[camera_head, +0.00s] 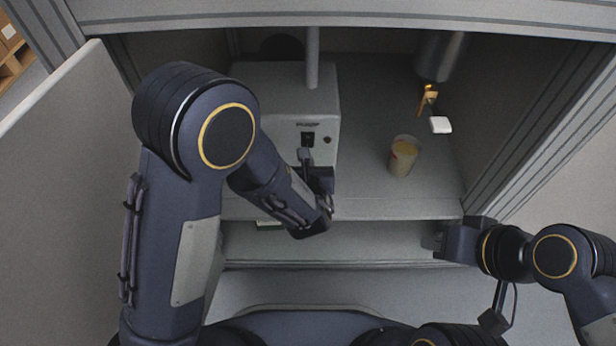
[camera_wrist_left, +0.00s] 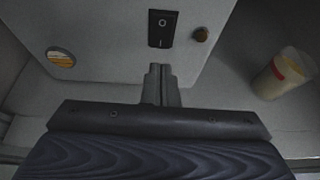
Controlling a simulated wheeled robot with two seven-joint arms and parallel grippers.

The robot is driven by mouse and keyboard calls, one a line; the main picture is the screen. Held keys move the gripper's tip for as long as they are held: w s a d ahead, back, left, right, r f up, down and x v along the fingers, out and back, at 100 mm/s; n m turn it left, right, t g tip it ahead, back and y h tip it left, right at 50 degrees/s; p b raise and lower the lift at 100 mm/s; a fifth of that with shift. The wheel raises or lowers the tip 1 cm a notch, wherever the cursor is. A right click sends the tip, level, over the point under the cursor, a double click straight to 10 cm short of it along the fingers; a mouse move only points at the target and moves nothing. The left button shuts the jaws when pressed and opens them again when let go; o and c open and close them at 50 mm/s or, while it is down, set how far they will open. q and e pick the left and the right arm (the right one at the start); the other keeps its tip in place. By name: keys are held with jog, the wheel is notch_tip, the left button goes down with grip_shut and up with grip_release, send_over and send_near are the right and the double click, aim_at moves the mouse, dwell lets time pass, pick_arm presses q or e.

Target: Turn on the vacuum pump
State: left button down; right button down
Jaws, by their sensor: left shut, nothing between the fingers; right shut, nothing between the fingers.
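The vacuum pump (camera_head: 262,85) is a light grey box inside the cabinet, left of its middle, with a pipe rising from its top. Its front carries a black rocker switch (camera_head: 308,138) with a small round amber-brown lamp (camera_head: 327,140) to the right. In the left wrist view the switch (camera_wrist_left: 162,28) shows a circle mark above and a line mark below. My left gripper (camera_head: 305,155) is shut and empty, its fingertips (camera_wrist_left: 160,70) just below the switch in the picture; contact cannot be told. My right gripper (camera_head: 440,238) is shut and empty near the cabinet's front right edge.
A translucent cup with yellowish contents (camera_head: 403,156) stands on the cabinet floor right of the pump. A brass valve (camera_head: 427,100) with a white tag (camera_head: 441,125) hangs further right. An open door (camera_head: 60,180) is at the left. The floor between pump and cup is clear.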

aim_at(308, 142)
pick_arm(q)
jog(key=shift+w+f+b, duration=0.15)
jog(key=shift+w+b, duration=0.15)
jog(key=shift+w, duration=1.55)
jog(key=shift+w+f+b, duration=0.1)
jog(key=shift+w+b, duration=0.1)
jog(key=shift+b, duration=0.1)
jog(key=shift+r+p, duration=0.45)
jog(key=shift+r, duration=0.5)
